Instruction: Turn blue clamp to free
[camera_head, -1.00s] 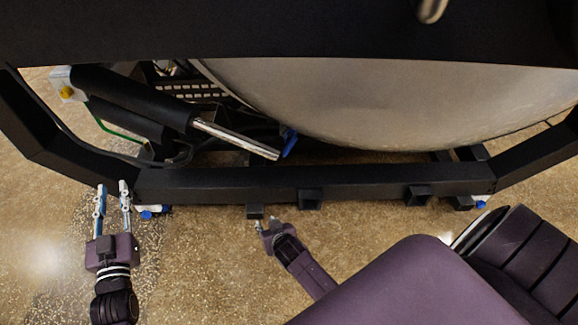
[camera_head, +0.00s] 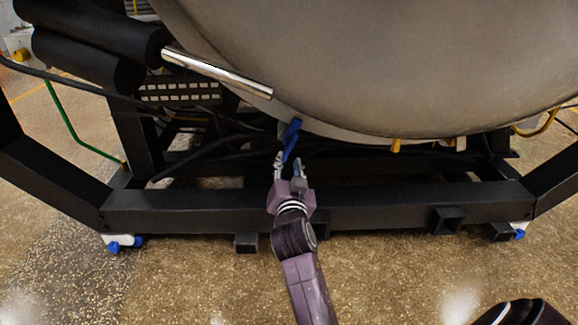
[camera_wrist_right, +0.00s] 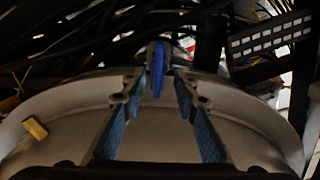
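The blue clamp (camera_head: 291,138) hangs at the lower rim of the large grey round vessel, near the middle of the head view. My right gripper (camera_head: 288,161) is just below it, fingers pointing up toward it. In the right wrist view the blue clamp (camera_wrist_right: 158,70) shows between the tips of the spread fingers of the right gripper (camera_wrist_right: 159,85), with space on both sides. The gripper is open and does not appear to grip the clamp. My left gripper is not in the current views.
The grey vessel (camera_head: 390,70) fills the upper part. A black frame beam (camera_head: 390,202) runs across below, behind my right arm. A black cylinder with a shiny rod (camera_head: 218,72) and dark cables lie left of the clamp. The speckled floor (camera_head: 190,285) in front is clear.

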